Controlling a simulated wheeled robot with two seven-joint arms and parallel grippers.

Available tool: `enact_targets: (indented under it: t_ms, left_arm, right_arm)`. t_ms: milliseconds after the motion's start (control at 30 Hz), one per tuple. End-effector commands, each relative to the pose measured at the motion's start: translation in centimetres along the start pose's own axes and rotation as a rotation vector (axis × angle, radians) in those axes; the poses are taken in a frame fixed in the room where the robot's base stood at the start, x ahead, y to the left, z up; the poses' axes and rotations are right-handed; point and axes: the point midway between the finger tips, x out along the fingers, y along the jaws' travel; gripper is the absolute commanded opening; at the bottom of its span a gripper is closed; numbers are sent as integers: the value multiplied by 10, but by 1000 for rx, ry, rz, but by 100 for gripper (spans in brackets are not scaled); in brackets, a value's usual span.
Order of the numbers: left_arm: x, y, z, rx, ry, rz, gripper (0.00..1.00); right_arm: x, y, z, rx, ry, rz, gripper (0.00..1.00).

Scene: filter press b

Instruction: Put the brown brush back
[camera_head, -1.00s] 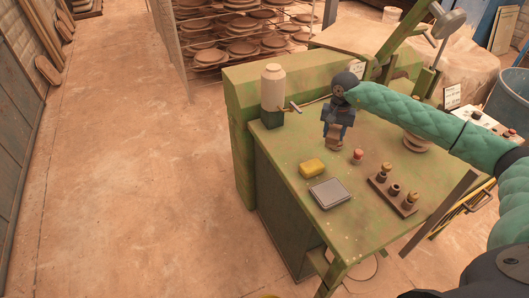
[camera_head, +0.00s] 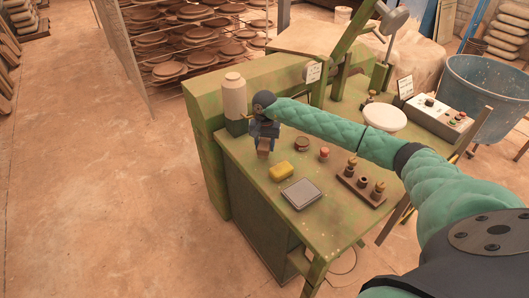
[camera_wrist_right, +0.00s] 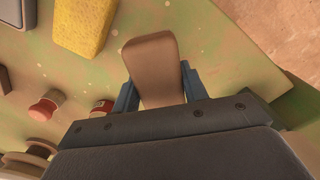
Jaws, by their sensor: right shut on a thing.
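The brown brush (camera_head: 263,147) shows as a plain brown block in the head view, below my right gripper (camera_head: 264,130) at the left end of the green bench. In the right wrist view the brown block (camera_wrist_right: 155,62) sits between the two blue fingers of the right gripper (camera_wrist_right: 157,90), which is shut on it. Its far end points away from the wrist. Any bristles are hidden or cannot be made out. I cannot tell whether it touches the bench top. My left gripper is out of view.
A yellow sponge (camera_head: 282,171), a grey tray (camera_head: 302,193), a round reddish-brown tin (camera_head: 302,145), a red button (camera_head: 324,153) and a rack (camera_head: 349,183) of brown-topped pieces stand nearby. A white bottle (camera_head: 234,96) stands behind the gripper. A white disc (camera_head: 384,118) is farther right.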

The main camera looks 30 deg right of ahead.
Motion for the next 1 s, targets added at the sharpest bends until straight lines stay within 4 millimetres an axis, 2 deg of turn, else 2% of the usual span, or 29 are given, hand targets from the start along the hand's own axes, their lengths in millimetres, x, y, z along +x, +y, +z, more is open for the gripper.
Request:
enact_targets:
  t_ms: [167, 300, 400, 633, 900, 933, 1000]
  left_arm:
    - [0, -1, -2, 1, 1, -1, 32]
    - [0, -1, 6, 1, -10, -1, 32]
    - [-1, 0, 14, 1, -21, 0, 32]
    - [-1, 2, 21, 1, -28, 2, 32]
    - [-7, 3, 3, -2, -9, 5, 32]
    - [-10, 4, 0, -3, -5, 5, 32]
    - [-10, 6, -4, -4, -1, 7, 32]
  right_arm:
    - [14, -1, 1, -1, -1, 0, 22]
    - [33, -1, 1, 1, -2, 0, 22]
    - [40, -1, 0, 0, 0, 0, 22]
    - [40, -1, 0, -1, 1, -1, 22]
    - [42, -1, 0, 0, 1, -1, 22]
    - [42, -1, 0, 0, 1, 0, 49]
    - [42, -1, 0, 0, 1, 0, 63]
